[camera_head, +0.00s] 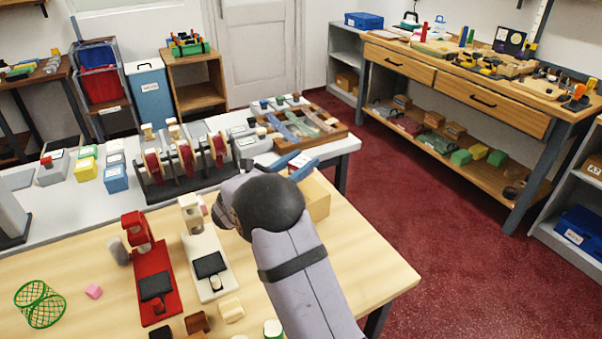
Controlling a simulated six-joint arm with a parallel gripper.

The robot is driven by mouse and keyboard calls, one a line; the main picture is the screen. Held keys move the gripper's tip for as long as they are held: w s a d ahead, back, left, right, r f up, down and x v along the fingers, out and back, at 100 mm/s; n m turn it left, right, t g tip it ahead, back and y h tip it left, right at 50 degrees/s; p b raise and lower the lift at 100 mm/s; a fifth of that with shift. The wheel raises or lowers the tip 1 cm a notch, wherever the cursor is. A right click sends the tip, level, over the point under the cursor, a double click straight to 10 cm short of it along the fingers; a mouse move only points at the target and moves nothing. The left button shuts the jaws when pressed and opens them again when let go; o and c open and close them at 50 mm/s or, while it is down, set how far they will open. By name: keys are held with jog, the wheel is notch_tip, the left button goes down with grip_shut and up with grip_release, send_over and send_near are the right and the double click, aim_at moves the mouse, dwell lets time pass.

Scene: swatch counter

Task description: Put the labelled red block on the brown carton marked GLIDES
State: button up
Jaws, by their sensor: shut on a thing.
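My gripper (294,165) shows two blue fingers beyond my dark wrist, over the far right part of the near wooden table. A brown carton (318,203) stands on the table just under and right of the gripper, partly covered by my arm. No marking on it can be read from here. A small red piece (46,161) tops a grey holder at the far left.
Labelled yellow (86,169) and blue (115,178) blocks stand on the grey counter, left of a rack with red discs (185,158). A red stand (153,280), a white stand (205,260) and a green wire basket (40,304) are on the near table.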

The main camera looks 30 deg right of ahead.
jog(key=shift+f, duration=1.85)
jog(key=shift+f, duration=0.1)
jog(key=shift+f, duration=0.15)
jog(key=o, duration=1.1)
jog(key=shift+r, duration=0.25)
jog(key=b+v, duration=0.1)
jog(key=v, duration=1.1)
